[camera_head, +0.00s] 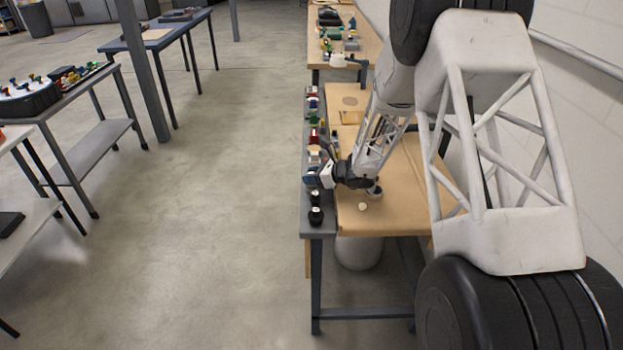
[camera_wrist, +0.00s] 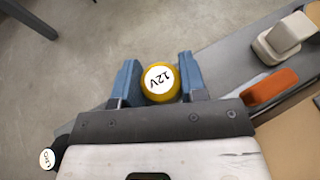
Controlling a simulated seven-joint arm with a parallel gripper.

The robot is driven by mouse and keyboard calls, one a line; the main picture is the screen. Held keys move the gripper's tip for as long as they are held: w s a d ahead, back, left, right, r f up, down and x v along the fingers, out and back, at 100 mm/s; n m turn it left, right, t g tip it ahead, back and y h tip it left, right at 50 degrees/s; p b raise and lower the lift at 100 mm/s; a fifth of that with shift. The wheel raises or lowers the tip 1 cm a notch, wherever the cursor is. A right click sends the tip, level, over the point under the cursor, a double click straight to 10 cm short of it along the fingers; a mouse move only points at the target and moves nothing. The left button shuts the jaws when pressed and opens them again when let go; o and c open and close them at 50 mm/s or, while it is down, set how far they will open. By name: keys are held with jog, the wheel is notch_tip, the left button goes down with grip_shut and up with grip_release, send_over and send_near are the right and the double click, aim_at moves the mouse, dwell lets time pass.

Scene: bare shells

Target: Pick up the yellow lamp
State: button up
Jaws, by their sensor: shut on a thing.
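The yellow lamp (camera_wrist: 161,82) shows in the wrist view as a round yellow body with a white top marked "12V". It sits between the two blue fingers of my gripper (camera_wrist: 158,66), which is shut on it. In the head view my gripper (camera_head: 319,178) is over the left edge of the right-hand workbench. The lamp cannot be made out there. How far the lamp is above the bench is not clear.
In the wrist view an orange piece (camera_wrist: 271,87) and a beige piece (camera_wrist: 284,37) lie to the right. A black piece with a white top (camera_wrist: 47,157) is at lower left. The workbench (camera_head: 395,207) holds a row of small parts. Open floor (camera_head: 215,220) lies left.

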jog(key=shift+r, duration=4.8)
jog(key=shift+d, duration=0.1)
jog(key=s+d, duration=1.9)
jog(key=s, duration=0.3)
jog(key=shift+d+f, duration=0.25)
jog(key=shift+f, duration=0.2)
jog(key=shift+w, duration=0.1)
jog(key=w+f, duration=0.1)
jog(key=w, duration=1.4)
jog(key=shift+w+d+f, duration=0.25)
jog(key=shift+w, duration=0.15)
jog(key=shift+f, duration=0.1)
jog(key=shift+f, duration=1.65)
